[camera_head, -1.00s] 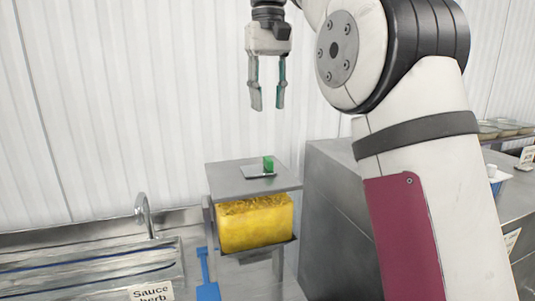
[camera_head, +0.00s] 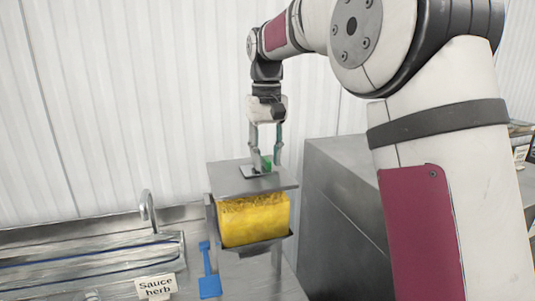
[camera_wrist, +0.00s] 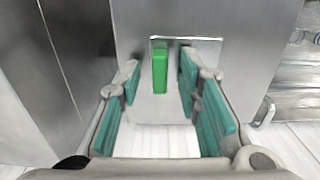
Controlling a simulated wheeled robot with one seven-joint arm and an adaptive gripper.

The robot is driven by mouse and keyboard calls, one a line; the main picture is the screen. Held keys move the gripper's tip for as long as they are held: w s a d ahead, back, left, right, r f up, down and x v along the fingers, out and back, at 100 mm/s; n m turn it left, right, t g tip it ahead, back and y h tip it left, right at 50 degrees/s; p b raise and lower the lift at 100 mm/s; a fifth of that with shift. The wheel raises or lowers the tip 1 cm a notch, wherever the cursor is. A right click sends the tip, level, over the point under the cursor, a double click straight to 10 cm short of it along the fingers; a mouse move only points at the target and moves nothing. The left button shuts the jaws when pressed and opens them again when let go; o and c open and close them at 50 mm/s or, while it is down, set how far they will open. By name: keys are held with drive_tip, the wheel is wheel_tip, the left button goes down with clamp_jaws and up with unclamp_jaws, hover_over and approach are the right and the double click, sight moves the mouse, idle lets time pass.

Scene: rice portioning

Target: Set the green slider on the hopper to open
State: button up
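The hopper (camera_head: 222,181) has a grey metal top and a yellow-filled body below it. The green slider (camera_head: 267,163) stands upright on a small plate on top of the hopper. In the wrist view the green slider (camera_wrist: 160,70) shows between and just beyond the fingertips. My gripper (camera_head: 266,168) points down over the hopper top, its fingers on either side of the slider. It is open, with a gap seen on both sides of the slider in the wrist view (camera_wrist: 158,80). The slider is partly hidden by a finger in the head view.
A grey metal cabinet (camera_head: 345,215) stands right of the hopper, close by. A blue tool (camera_head: 208,270) lies left of the hopper. The ribbed wall is behind.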

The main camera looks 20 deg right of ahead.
sight(248, 170)
clamp_jaws()
drive_tip(key=shift+a, duration=2.2)
unclamp_jaws()
drive_tip(key=shift+a, duration=0.15)
